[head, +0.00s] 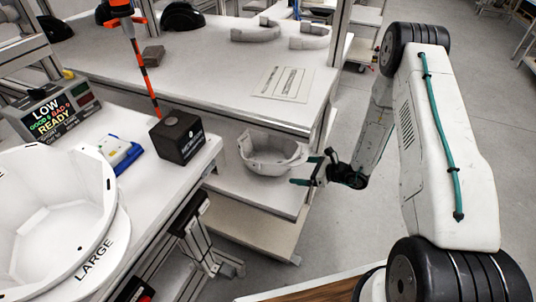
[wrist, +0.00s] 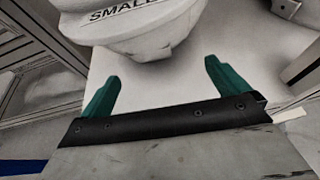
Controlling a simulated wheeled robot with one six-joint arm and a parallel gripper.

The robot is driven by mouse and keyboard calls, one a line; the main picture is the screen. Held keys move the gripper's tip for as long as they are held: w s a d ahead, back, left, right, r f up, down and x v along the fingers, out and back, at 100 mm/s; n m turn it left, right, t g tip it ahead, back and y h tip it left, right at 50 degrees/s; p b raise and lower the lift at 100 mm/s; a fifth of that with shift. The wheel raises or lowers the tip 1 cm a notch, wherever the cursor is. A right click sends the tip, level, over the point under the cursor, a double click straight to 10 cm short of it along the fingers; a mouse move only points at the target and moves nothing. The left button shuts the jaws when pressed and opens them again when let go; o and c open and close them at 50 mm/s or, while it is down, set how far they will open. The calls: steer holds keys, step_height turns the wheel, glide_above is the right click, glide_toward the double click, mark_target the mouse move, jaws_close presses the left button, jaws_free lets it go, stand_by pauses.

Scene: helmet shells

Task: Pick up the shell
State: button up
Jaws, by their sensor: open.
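A white, bowl-like shell (head: 268,150) stands on the lower shelf below the upper tabletop in the head view. My gripper (head: 308,168) is just right of it, apart from it, with its dark green fingers pointing toward it. In the wrist view my gripper (wrist: 162,75) is open, with nothing between its two fingers. A white rounded body marked "SMALL" (wrist: 130,22) fills the top of that view, just beyond the fingertips. Its upper part is cut off by the frame. I cannot tell whether the marking is on the shell or on a holder under it.
A large white bowl marked "LARGE" (head: 60,215) sits on the left bench, near a black box (head: 177,137), a blue-and-white device (head: 120,153) and a display (head: 53,112). The upper tabletop (head: 215,85) overhangs the shelf's back. Open floor (head: 340,215) lies right of the shelf.

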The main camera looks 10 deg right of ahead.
mark_target(287, 169)
steer(key=x, duration=0.6)
steer(key=shift+s+a, duration=0.15)
steer(key=shift+a, duration=0.35)
steer(key=shift+r, duration=0.1)
steer(key=c, duration=1.9)
